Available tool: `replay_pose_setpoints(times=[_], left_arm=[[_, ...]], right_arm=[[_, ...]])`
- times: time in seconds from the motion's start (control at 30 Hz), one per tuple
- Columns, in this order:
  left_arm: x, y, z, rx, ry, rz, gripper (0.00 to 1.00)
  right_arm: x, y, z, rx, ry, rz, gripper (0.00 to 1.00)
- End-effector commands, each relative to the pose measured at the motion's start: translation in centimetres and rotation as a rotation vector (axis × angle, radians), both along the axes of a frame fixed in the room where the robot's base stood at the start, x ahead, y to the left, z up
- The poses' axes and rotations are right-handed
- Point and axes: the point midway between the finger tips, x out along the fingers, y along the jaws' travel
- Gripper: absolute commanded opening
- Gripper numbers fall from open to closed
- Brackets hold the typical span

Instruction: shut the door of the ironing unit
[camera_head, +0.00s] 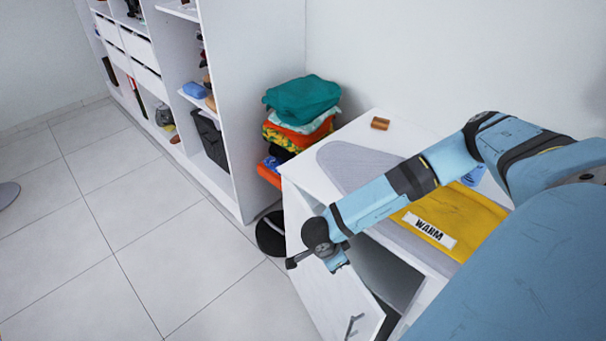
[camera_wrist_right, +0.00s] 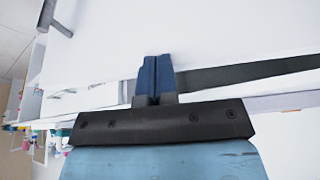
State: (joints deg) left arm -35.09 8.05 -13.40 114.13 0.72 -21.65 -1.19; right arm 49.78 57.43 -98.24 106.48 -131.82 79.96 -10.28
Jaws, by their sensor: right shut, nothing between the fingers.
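The ironing unit (camera_head: 368,119) is a low white cabinet with a grey ironing board and yellow cloth on top. Its white door (camera_head: 316,287) stands ajar in the head view, angled away from the cabinet front, with a dark handle (camera_head: 352,326) near the bottom edge of the picture. The cabinet's interior (camera_head: 388,274) shows in the gap. My right arm reaches over the unit, its wrist at the door's upper edge. My right gripper (camera_wrist_right: 155,79) is shut and empty, close to a white panel in the right wrist view; contact cannot be told. My left gripper is out of view.
A stack of folded clothes (camera_head: 300,100) stands beside the unit's far end. A round black object (camera_head: 270,236) is on the floor near the door.

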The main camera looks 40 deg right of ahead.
Motion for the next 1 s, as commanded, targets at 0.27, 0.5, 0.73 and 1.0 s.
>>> replay_pose_setpoints(times=[0.27,0.5,0.73,1.0], left_arm=[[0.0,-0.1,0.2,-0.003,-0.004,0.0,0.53],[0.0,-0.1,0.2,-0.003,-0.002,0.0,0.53],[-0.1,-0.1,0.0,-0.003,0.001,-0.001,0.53],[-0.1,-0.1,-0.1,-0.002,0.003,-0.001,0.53]], right_arm=[[-1.3,-5.6,-0.1,0.001,0.002,-0.003,0.0],[-1.6,-7.5,-0.1,0.001,0.001,-0.002,0.0],[-1.6,-7.8,0.0,0.001,0.0,-0.001,0.0],[-1.6,-7.8,0.0,0.001,0.0,-0.002,0.0]])
